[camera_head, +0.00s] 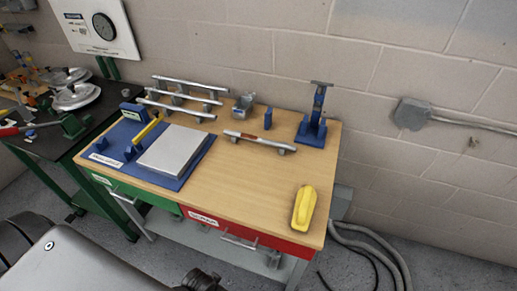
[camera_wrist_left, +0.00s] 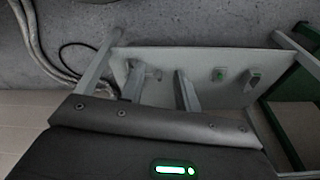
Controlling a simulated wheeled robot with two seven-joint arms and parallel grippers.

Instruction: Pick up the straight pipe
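Several straight silver pipes (camera_head: 190,82) lie across a rack at the back left of the wooden workbench (camera_head: 245,180), in the head view. Another silver bar with a red mark (camera_head: 258,139) rests on two low supports near the bench's middle. I cannot tell which one is the task's straight pipe. My left gripper (camera_wrist_left: 159,72) shows in the left wrist view, its two grey fingers apart with nothing between them. It looks toward the bench's lower shelf and floor, away from the pipes. My right gripper is not in view.
A blue fixture with a grey plate (camera_head: 172,151) fills the bench's left side. A blue stand (camera_head: 316,118) is at the back right, and a yellow tool (camera_head: 304,208) at the front right. The bench middle is clear. Hoses (camera_head: 378,245) lie on the floor at right.

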